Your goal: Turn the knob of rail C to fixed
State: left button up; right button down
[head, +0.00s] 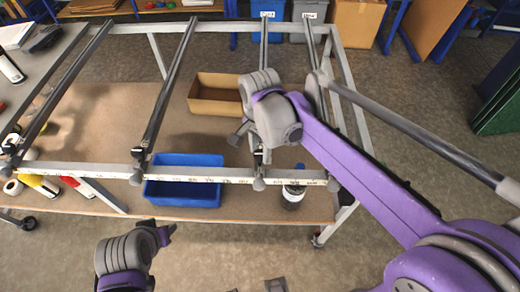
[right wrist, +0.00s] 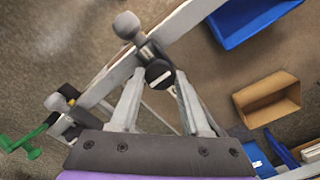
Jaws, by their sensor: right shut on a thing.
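The right gripper (head: 252,147) is at the front end of the third rail from the left (head: 263,48) in the head view. In the right wrist view its two fingers (right wrist: 160,82) are closed on the black round knob (right wrist: 158,73) with a white mark. A grey ball end (right wrist: 126,25) sticks out beside the knob. I cannot read a letter on this rail or the mark's setting. My left gripper (head: 165,233) is low at the front left, away from the rails; its finger gap is not clear.
A blue bin (head: 184,192) stands below the frame's front bar, with a cardboard box (head: 215,100) behind it. The neighbouring rail (head: 172,80) runs to the left. Green panels stand at the far right.

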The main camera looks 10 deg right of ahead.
aim_at(260, 154)
dwell(0.4)
jog(key=shift+c, duration=1.8)
grip_release()
jog(key=shift+r, duration=0.15)
notch_tip(260, 154, up, 11)
jog(key=shift+f+p, duration=0.2)
jog(key=shift+p, duration=0.1)
jog(key=s+d+f+n+t, duration=0.2)
jog(key=s+d+f+n, duration=0.1)
jog(key=s+f+n, duration=0.3)
jog(key=s+d+f+n+t, duration=0.3)
jog(key=s+f+n, duration=0.3)
jog(key=f, duration=0.3)
jog(key=shift+s+d+t, duration=0.3)
jog(key=shift+s+d, duration=0.15)
jog(key=shift+s, duration=0.1)
